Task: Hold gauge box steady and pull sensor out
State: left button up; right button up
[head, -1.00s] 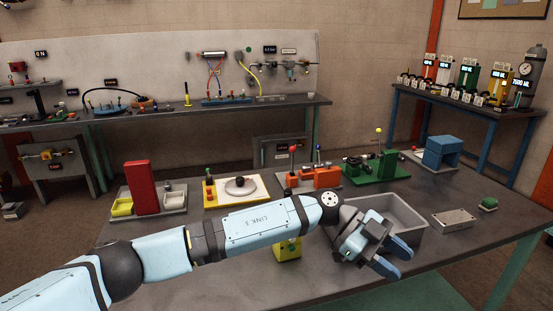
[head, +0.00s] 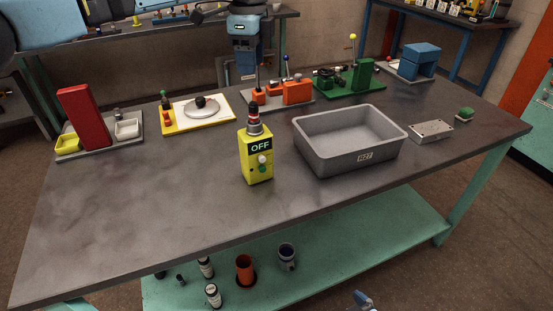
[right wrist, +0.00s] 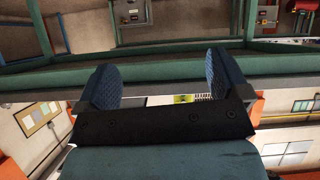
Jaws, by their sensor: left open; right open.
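The gauge box (head: 257,167) is yellow and stands upright on the table in the head view. The sensor (head: 254,119), dark with a red band and a grey collar, stands upright on top of the box. My left gripper (head: 247,74) is open and points down, above and behind the sensor in the picture, apart from it. My right gripper (right wrist: 163,78) is open and empty in the right wrist view, with nothing between its blue pads. Neither box nor sensor can be made out there.
A grey tray (head: 314,158) stands right of the box. A metal block (head: 431,131) and a green piece (head: 465,115) lie farther right. Fixtures line the back, including a red post (head: 84,118) and orange blocks (head: 297,92). The table's left front is clear.

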jog(key=w+a+r+n, duration=0.1)
jog(key=w+r+n, duration=0.1)
jog(key=w, duration=0.1)
jog(key=w+a+r+n+t, duration=0.1)
jog(key=w+r+n, duration=0.2)
jog(key=w+a+r+n+y, duration=0.1)
jog(key=w+r+n, duration=0.1)
jog(key=w+n, duration=0.1)
jog(key=shift+w+r+t, duration=0.25)
jog(key=shift+r+t, duration=0.05)
jog(key=n+t+y, duration=0.2)
jog(key=n+t, duration=0.2)
jog(key=n, duration=2.3)
send_near(260, 150)
jog(key=x, duration=1.2)
jog(key=shift+c, duration=0.4)
